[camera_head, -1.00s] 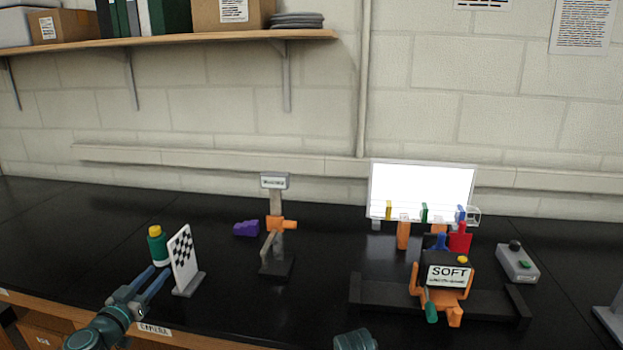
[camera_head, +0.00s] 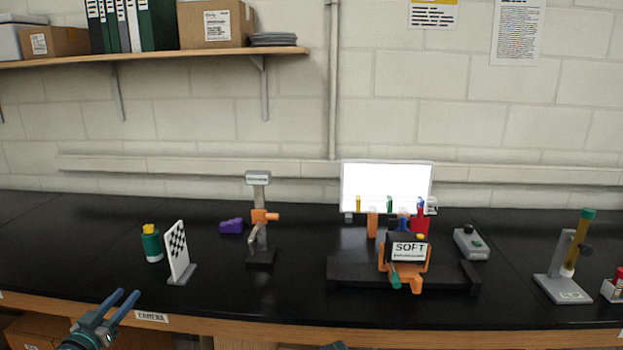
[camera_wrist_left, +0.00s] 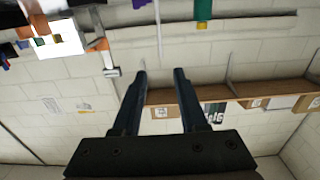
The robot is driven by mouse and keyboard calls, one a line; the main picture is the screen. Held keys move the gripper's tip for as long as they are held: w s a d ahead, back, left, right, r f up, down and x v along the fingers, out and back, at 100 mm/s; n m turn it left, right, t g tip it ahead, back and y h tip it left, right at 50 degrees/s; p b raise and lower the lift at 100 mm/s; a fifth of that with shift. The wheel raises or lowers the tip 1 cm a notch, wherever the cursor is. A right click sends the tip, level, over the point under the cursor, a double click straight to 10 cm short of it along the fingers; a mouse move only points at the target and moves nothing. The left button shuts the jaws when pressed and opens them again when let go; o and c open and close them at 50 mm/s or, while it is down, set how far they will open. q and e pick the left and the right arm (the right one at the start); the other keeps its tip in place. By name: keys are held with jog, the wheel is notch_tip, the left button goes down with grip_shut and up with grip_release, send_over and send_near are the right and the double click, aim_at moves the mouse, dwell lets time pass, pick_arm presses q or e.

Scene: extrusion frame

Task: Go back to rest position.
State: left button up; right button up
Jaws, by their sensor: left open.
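My left gripper (camera_head: 117,303) is at the lower left in the head view, in front of the bench's front edge. Its two blue fingers are apart with nothing between them. In the left wrist view the fingers (camera_wrist_left: 160,80) are also spread and empty, with the wall and shelf beyond them. My right gripper does not show clearly; only a small teal part of my body shows at the bottom edge of the head view.
A green bottle with a yellow cap (camera_head: 152,245) and a checkered board (camera_head: 178,253) stand nearest the left gripper. Farther right are an orange-clamped stand (camera_head: 260,228), a fixture labelled SOFT (camera_head: 408,251), a grey button box (camera_head: 471,242) and a tube stand (camera_head: 566,285). The black bench (camera_head: 90,235) has free room at left.

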pick_arm(q)
jog(key=s+d+f+m+g+h+p, duration=0.1)
jog(key=d+f+m+g+h, duration=0.35)
jog(key=d, duration=1.05)
jog(key=d+f+g+h+p, duration=0.15)
jog(key=d+f+g, duration=0.55)
jog(key=d, duration=0.7)
jog(key=s+d+f+g+y+p, duration=0.1)
jog(key=s+d+f+g+y, duration=0.2)
jog(key=s, duration=0.4)
jog(key=s+d+f+n+g+y, duration=0.1)
jog(key=s+d+f+g+y, duration=0.2)
jog(key=s+d+g+y, duration=0.1)
jog(key=s+d+y, duration=0.1)
jog(key=s+d, duration=0.1)
jog(key=s, duration=0.1)
jog(key=shift+s+y+p, duration=0.3)
jog(key=shift+s+p, duration=0.05)
